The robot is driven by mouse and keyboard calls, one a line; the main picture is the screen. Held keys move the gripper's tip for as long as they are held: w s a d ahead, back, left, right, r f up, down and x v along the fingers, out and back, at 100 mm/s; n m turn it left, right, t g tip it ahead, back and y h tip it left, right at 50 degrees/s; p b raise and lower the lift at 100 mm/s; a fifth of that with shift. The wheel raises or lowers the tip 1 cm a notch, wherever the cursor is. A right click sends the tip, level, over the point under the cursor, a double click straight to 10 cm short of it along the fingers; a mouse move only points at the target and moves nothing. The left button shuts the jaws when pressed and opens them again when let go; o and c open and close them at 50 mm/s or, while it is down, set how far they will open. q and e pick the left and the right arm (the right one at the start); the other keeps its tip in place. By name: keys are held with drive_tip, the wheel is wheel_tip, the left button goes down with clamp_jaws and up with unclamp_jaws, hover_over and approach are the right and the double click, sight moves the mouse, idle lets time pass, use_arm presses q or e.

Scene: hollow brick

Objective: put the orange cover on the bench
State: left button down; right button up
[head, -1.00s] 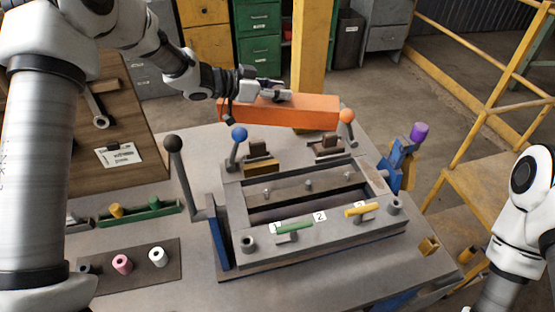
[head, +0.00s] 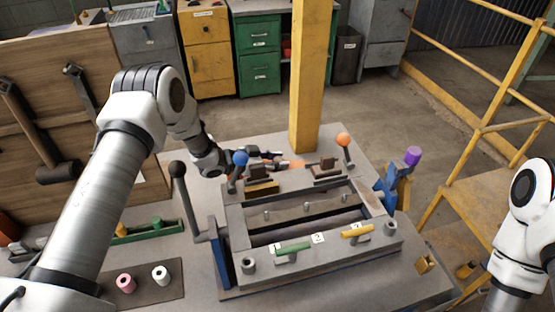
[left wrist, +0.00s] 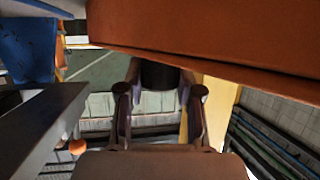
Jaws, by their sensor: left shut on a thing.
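The orange cover (head: 297,164) is at the back of the grey bench (head: 375,288), behind the frame with the levers. Mostly hidden in the head view, it fills the top of the left wrist view (left wrist: 230,35). My left gripper (head: 268,156) is shut on the cover; a dark grip part (left wrist: 160,75) shows between its fingers in the left wrist view. The cover is low, near the bench top; I cannot tell whether it touches. My right arm is at the right edge of the head view, its gripper out of sight.
The grey frame (head: 320,265) stands open on the bench, with blue-knobbed (head: 240,158) and orange-knobbed (head: 343,140) levers at its back corners. A tall black-knobbed lever (head: 177,169) rises left of it.

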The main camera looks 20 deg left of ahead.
use_arm(q)
drive_tip(key=shift+f, duration=0.1)
drive_tip(key=c, duration=0.8)
unclamp_jaws()
drive_tip(key=shift+o, duration=0.2)
drive_tip(key=b+v, duration=0.1)
drive_tip(key=v, duration=1.1)
drive_tip(key=shift+b, duration=0.35)
drive_tip(key=shift+d, duration=0.1)
